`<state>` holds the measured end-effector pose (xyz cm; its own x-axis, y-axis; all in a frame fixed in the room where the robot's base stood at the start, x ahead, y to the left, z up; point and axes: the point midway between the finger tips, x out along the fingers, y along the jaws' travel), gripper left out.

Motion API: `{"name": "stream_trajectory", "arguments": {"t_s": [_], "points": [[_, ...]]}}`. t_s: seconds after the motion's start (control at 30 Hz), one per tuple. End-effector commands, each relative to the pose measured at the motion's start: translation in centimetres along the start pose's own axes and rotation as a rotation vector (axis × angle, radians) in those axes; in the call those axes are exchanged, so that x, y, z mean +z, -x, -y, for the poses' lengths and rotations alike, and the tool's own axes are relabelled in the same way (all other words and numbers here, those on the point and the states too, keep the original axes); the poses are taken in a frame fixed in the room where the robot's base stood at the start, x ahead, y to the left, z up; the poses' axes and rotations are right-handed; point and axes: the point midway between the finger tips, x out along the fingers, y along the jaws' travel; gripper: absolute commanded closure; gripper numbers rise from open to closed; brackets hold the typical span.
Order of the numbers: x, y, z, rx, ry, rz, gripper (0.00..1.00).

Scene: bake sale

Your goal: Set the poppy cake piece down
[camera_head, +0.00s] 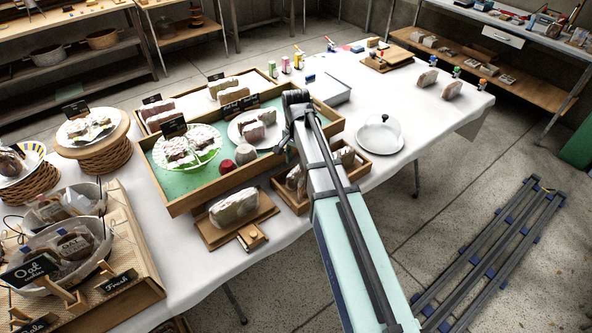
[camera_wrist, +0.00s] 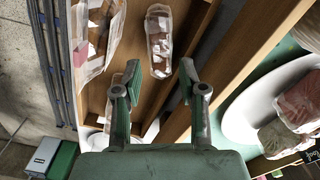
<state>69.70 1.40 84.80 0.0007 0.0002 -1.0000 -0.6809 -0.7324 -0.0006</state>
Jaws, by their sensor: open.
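My gripper (camera_wrist: 159,80) is open with nothing between its fingers, above a small wooden box (camera_wrist: 212,58). A brown cake piece in clear wrap (camera_wrist: 159,40) lies in the box just beyond the fingertips, apart from them. Other wrapped pieces (camera_wrist: 98,32) lie to its left. No label is readable, so I cannot tell which is the poppy cake piece. In the head view the small box (camera_head: 291,203) stands beside the large green-floored tray (camera_head: 190,205), and my arm hides part of it and most of my gripper.
A white plate with cake pieces (camera_wrist: 237,118) is close on the right in the wrist view. A wrapped loaf (camera_head: 234,208) lies on a board left of the small box.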

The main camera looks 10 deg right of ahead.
Motion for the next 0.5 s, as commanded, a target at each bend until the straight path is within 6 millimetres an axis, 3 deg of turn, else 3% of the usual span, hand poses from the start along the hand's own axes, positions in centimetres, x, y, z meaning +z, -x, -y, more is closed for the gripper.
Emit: {"name": "stream_trajectory", "arguments": {"t_s": [0.2, 0.5], "points": [[-0.1, 2.8, 0.1, -0.001, 0.000, -0.001, 0.59], [0.0, 3.8, 0.0, 0.000, 0.000, 0.000, 0.59]]}}
